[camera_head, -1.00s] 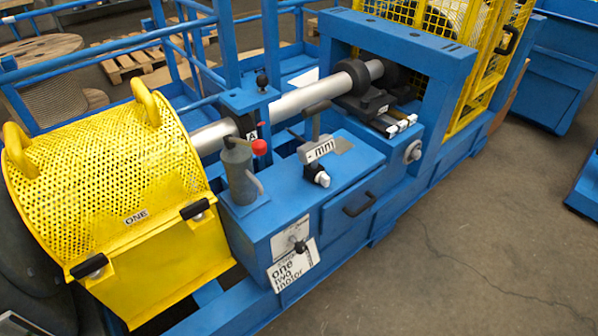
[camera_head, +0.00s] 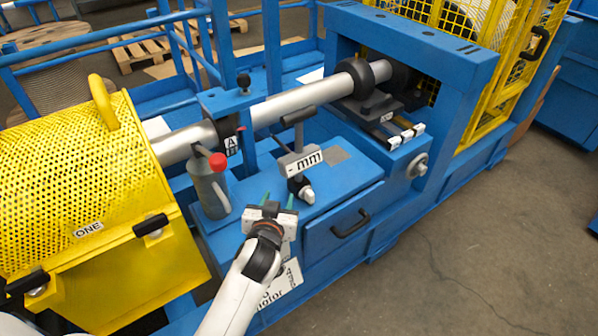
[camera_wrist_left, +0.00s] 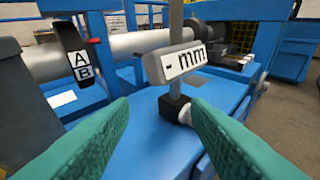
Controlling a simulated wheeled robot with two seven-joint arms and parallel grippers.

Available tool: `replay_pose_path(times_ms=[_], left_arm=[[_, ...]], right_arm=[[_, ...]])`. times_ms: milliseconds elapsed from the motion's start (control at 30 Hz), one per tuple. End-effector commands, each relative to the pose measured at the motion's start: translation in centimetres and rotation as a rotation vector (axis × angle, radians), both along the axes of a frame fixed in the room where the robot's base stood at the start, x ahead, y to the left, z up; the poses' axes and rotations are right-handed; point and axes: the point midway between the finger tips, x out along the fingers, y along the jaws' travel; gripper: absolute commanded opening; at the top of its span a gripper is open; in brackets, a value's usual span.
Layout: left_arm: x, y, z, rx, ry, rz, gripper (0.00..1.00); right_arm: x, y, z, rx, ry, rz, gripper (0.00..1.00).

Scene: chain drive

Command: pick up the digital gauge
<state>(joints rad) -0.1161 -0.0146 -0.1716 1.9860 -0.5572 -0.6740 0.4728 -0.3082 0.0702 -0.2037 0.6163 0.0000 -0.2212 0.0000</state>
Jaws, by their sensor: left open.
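The digital gauge (camera_head: 303,160) is a light box marked "- mm" on a grey upright stem above a dark block with a white knob. It stands on the blue machine bench (camera_head: 350,180). In the left wrist view the gauge (camera_wrist_left: 178,63) is upper centre, ahead of the fingertips. My left gripper (camera_head: 278,198) is open and empty, with green finger pads, just in front of and below the gauge in the head view. In the left wrist view its fingers (camera_wrist_left: 158,122) are spread apart, and neither visibly touches the gauge. My right gripper is not in view.
A grey oil can (camera_head: 208,190) with a red knob stands left of the gauge. A silver shaft (camera_head: 290,103) runs behind it. A yellow perforated guard (camera_head: 70,165) is at the left. A black drawer handle (camera_head: 350,224) is on the bench front.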

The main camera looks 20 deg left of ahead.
Motion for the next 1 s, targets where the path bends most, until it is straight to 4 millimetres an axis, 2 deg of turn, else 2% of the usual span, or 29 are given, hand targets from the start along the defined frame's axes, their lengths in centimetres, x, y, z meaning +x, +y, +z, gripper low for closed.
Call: replay_pose_path(times_ms=[33,100,200,267,533,833,1000], left_arm=[[1.4,-0.5,2.0,-0.002,-0.078,-0.006,0.44],[2.8,-1.1,4.3,-0.004,-0.168,-0.017,0.44],[4.1,-1.9,6.8,-0.003,-0.26,-0.034,0.44],[4.9,-2.0,7.5,-0.002,-0.286,-0.04,0.44],[9.5,-1.5,7.7,0.0,-0.294,-0.044,0.44],[12.0,-1.0,7.6,0.0,-0.291,-0.042,0.44],[14.5,-0.3,7.4,0.0,-0.292,-0.042,0.44]], right_arm=[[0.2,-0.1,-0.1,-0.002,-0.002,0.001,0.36],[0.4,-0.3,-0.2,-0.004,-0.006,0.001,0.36],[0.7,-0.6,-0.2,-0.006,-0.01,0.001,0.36],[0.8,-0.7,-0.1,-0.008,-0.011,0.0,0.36],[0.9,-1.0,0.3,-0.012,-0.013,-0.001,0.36],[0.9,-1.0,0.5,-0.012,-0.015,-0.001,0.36],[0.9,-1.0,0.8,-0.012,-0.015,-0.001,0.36]])
